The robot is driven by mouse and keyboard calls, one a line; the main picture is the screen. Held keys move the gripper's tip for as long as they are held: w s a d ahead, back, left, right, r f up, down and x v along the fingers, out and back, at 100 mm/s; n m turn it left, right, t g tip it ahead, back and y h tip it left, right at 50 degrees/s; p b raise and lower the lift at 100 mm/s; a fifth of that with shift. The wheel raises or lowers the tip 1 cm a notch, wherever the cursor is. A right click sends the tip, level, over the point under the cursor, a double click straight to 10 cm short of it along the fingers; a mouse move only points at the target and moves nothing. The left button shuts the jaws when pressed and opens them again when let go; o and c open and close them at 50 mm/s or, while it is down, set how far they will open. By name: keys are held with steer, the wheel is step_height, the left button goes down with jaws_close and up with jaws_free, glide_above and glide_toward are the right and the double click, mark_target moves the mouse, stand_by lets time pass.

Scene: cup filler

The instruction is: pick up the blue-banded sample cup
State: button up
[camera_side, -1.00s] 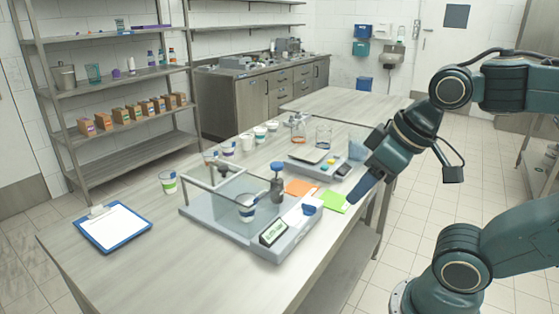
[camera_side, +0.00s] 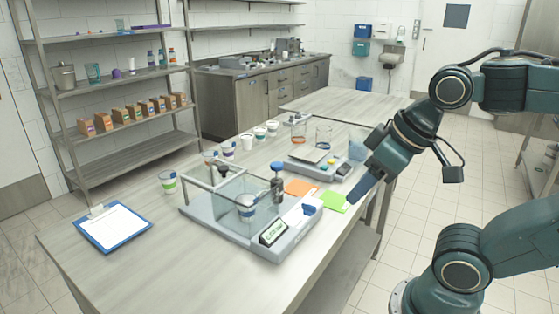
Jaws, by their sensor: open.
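A white sample cup (camera_side: 247,212) with a blue band stands inside the clear-walled cup filler (camera_side: 190,212). It is seen through the clear wall. A cup with a bluish or purple band (camera_side: 228,153) stands behind the filler. My gripper (camera_side: 354,196) is to the right of the filler, pointing down and left near a green note. It is open and apart from the cups; its fingertips are small and dark here.
A blue clipboard (camera_side: 113,252) lies at the table's left. Several white cups stand along the back. A scale (camera_side: 322,167), glassware (camera_side: 323,139) and orange notes (camera_side: 299,187) are right of the filler. A dark-topped post (camera_side: 277,182) stands at the filler.

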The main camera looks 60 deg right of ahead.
steer(key=o, duration=0.3)
steer(key=shift+o, duration=0.2)
steer(key=w+d+r+m+g, duration=0.1)
steer(key=w+d+g, duration=0.1)
steer(key=w, duration=1.5)
steer(key=w+d+f+g, duration=0.1)
steer(key=w+d+f, duration=0.1)
steer(key=w+f, duration=0.3)
steer(key=w+d+f+m+g, duration=0.1)
steer(key=w+f, duration=0.4)
steer(key=w, duration=0.5)
steer(key=shift+d, duration=0.75)
